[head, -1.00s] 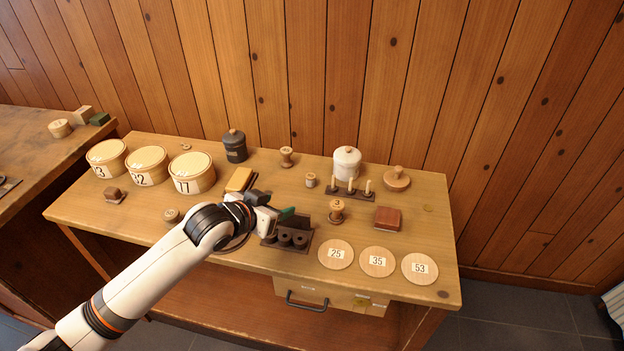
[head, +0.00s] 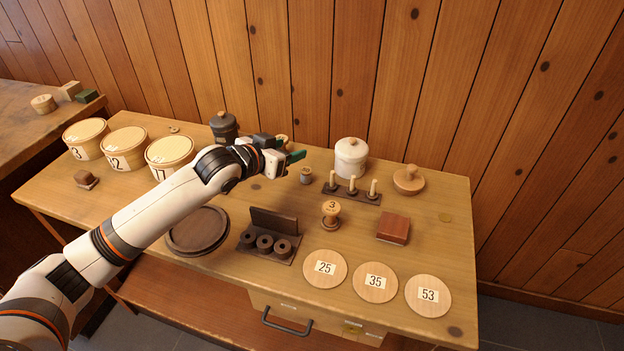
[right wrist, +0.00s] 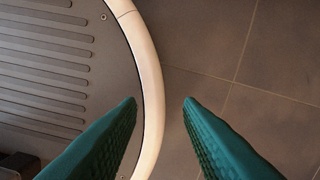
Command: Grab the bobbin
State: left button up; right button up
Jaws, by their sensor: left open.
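Several turned wooden spools that could be the bobbin stand on the table. A pale one marked 3 (head: 331,214) stands upright in the middle. A small one (head: 306,175) stands near the candle-like pegs. Another (head: 284,139) at the back is mostly hidden by my left gripper. My left gripper (head: 286,152) is open, its green-tipped fingers above the table's back half, close to that hidden spool; contact cannot be told. My right gripper (right wrist: 160,101) shows in the right wrist view, open and empty above the floor beside my base.
Lidded tubs (head: 124,149) stand at the left, with a dark canister (head: 224,127) and a white jar (head: 351,158) behind. A peg rack (head: 351,195), red block (head: 393,228), dark spool rack (head: 267,243) and numbered discs (head: 375,282) fill the centre and right.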

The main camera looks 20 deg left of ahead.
pick_arm(q)
send_near(304, 171)
jog(key=x, duration=0.4)
jog(key=shift+b+x, duration=0.4)
jog(key=shift+x, duration=3)
jog(key=shift+s, duration=0.1)
jog(key=shift+c, duration=0.2)
jog(key=c, duration=1)
